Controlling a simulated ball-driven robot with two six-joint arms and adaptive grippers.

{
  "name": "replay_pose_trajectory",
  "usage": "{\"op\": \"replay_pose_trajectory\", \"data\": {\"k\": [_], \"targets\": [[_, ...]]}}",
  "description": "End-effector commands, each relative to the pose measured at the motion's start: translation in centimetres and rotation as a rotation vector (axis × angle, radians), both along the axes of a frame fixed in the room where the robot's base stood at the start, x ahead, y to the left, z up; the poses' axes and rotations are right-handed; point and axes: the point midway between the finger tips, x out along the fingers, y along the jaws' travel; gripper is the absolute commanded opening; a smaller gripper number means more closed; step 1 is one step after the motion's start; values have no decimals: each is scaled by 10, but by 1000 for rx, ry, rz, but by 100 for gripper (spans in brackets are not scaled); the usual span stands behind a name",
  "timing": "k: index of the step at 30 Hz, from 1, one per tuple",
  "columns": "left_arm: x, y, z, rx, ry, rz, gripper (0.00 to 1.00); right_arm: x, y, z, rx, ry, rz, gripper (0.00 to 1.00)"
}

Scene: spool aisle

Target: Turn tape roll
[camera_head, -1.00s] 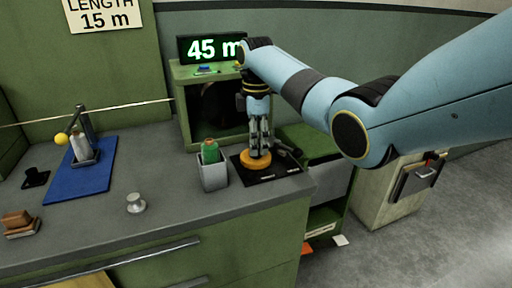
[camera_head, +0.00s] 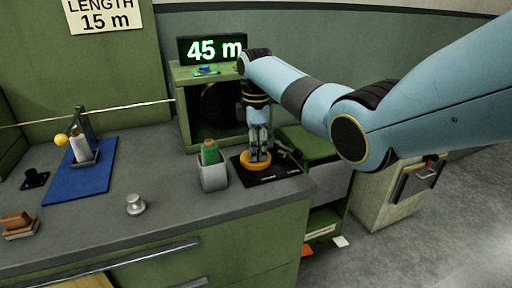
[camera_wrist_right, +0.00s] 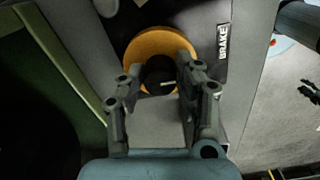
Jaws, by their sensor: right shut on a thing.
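The orange tape roll (camera_head: 255,164) lies flat on a black plate (camera_head: 277,177) near the right end of the counter. It also shows in the right wrist view as an orange ring (camera_wrist_right: 160,38) with a dark centre. My right gripper (camera_head: 258,157) points straight down at the roll, its fingers shut at the roll's centre. In the right wrist view the fingers (camera_wrist_right: 158,75) stand either side of the dark hub and hide part of the ring. My left gripper is not in view.
A grey bin (camera_head: 213,175) with a green spool (camera_head: 210,151) stands just left of the plate. A green housing (camera_head: 188,116) with a "45 m" display (camera_head: 211,49) is behind. A blue mat (camera_head: 82,172) and a metal knob (camera_head: 135,204) lie farther left.

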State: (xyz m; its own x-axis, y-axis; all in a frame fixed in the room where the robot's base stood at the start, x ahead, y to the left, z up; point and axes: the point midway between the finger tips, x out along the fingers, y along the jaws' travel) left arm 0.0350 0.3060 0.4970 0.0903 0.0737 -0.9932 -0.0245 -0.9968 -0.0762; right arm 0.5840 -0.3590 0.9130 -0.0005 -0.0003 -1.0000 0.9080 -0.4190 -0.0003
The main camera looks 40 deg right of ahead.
Motion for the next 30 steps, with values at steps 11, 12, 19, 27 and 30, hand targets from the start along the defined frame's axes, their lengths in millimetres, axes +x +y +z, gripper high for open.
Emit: {"op": "replay_pose_trajectory", "data": {"k": [11, 12, 19, 27, 30], "targets": [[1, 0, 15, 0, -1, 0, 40, 0, 0, 3, 1, 2, -105, 2], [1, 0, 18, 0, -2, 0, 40, 0, 0, 3, 1, 2, -131, 2], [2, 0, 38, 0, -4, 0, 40, 0, 1, 4, 2, 1, -325, 2], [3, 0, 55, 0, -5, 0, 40, 0, 1, 4, 1, 0, -583, 2], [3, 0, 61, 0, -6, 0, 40, 0, 0, 3, 1, 0, -678, 2]]}}
